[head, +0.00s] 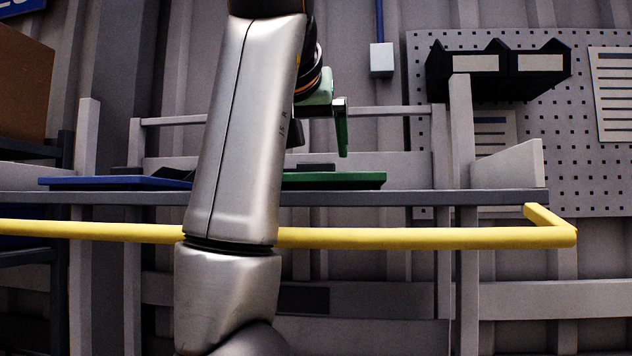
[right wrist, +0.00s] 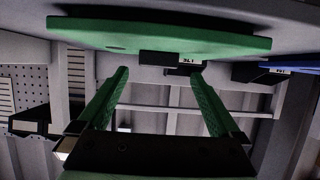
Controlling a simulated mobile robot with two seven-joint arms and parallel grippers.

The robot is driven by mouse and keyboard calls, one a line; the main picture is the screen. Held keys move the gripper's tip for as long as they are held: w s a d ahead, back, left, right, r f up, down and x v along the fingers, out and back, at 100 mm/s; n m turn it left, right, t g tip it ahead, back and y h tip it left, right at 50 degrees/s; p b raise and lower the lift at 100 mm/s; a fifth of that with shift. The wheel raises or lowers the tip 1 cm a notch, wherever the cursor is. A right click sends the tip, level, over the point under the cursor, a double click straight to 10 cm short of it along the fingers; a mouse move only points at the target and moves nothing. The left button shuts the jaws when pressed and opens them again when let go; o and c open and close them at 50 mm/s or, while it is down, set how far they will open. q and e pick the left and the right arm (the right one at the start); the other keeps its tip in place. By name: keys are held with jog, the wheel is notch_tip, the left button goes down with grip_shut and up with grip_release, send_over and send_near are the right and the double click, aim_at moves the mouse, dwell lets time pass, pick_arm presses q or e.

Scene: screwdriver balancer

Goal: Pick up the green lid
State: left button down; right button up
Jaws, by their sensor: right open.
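The green lid (head: 345,180) lies flat on the grey table, its left part hidden behind my right arm in the head view. My right gripper (head: 322,146) has green fingers and is above the lid, apart from it, with fingertips pointing down. In the right wrist view, which is upside down, the green lid (right wrist: 160,36) spans the top, beyond the open fingers (right wrist: 160,73). Nothing is between the fingers. A black block with a pale label (right wrist: 172,58) shows against the lid's edge, between the fingertips in the picture. My left gripper is not in view.
A blue lid (head: 112,183) lies on the table (head: 420,197) to the left. A yellow rail (head: 400,238) runs along the front, below the table top. Black bins (head: 500,68) hang on the pegboard at the back right. The table right of the green lid is clear.

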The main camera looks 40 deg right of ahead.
aim_at(315, 163)
jog(key=x, duration=0.4)
jog(key=shift+w+d+f+p, duration=0.15)
jog(key=shift+d+f+p, duration=0.05)
jog(key=shift+d+p, duration=0.15)
jog(key=c, duration=1.5)
jog(key=shift+c, duration=0.4)
jog(key=shift+r, duration=0.25)
